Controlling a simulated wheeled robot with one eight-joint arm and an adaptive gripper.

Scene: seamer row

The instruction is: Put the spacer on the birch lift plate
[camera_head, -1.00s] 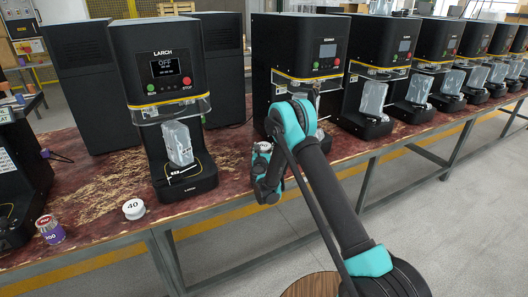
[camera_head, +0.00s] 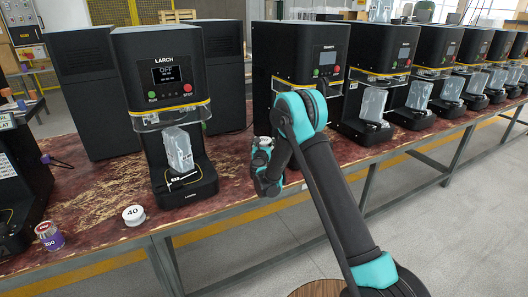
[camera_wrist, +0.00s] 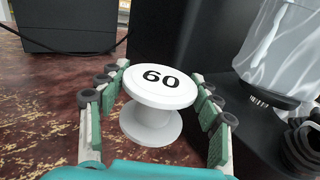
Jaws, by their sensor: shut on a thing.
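A white spool-shaped spacer (camera_wrist: 160,84) marked 60 stands between the two fingers of my gripper (camera_wrist: 157,112) in the wrist view. The gripper is shut on it. In the head view my gripper (camera_head: 265,172) is over the table in front of the second black machine (camera_head: 298,52), right of the LARCH machine. Only a pale top of the held spacer (camera_head: 263,142) shows there. The second machine's name is too small to read surely, and my arm hides most of its lift plate. I cannot pick out the birch plate by name.
A white disc marked 40 (camera_head: 133,215) and a purple-labelled can (camera_head: 48,236) stand near the table's front edge. The LARCH machine (camera_head: 163,80) holds a clear bag. More machines line the right. The worn red table (camera_head: 100,195) is clear between the disc and the LARCH base.

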